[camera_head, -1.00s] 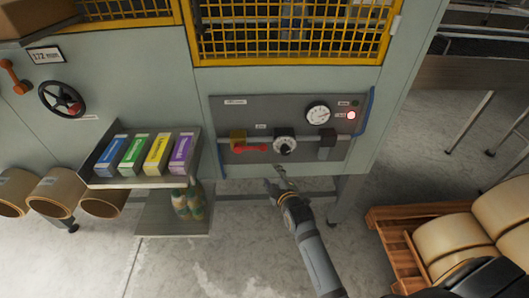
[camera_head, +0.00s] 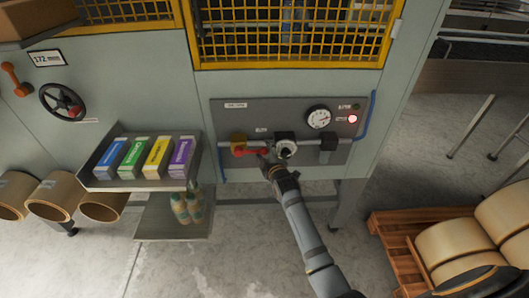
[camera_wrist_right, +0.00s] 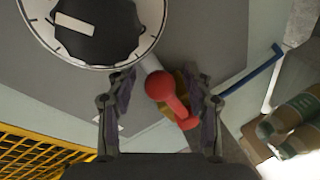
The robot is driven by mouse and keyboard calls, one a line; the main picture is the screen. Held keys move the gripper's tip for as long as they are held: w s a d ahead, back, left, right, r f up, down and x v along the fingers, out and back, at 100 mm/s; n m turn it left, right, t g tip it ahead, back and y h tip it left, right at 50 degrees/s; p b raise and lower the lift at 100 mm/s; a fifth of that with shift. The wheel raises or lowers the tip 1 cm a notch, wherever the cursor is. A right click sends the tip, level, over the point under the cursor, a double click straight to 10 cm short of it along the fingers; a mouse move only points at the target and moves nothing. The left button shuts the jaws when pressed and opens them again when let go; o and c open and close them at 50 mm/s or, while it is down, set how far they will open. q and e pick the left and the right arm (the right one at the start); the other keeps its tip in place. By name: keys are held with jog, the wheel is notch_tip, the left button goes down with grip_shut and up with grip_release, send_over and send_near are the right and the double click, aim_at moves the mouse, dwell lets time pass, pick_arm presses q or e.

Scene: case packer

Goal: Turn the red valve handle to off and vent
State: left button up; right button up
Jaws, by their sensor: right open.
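The red valve handle (camera_head: 250,153) lies roughly level on the grey panel (camera_head: 222,106), running right from a yellow valve body (camera_head: 238,140) on a pipe. My right gripper (camera_head: 265,156) is at the handle's right end, just left of the black-knobbed dial. In the right wrist view, my right gripper (camera_wrist_right: 163,92) is open, with its two fingers on either side of the red handle (camera_wrist_right: 168,95). Gaps show between the handle and the fingers there. The yellow body is mostly hidden behind the handle. My left gripper is out of view.
The dial (camera_head: 285,148) sits close beside my right gripper. A gauge (camera_head: 318,117) and a lit red lamp (camera_head: 352,119) are at the panel's upper right. A shelf with several coloured boxes (camera_head: 156,152) juts out on the left. A pallet (camera_head: 393,247) holds rolls at right.

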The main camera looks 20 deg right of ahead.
grip_shut()
dwell(0.3)
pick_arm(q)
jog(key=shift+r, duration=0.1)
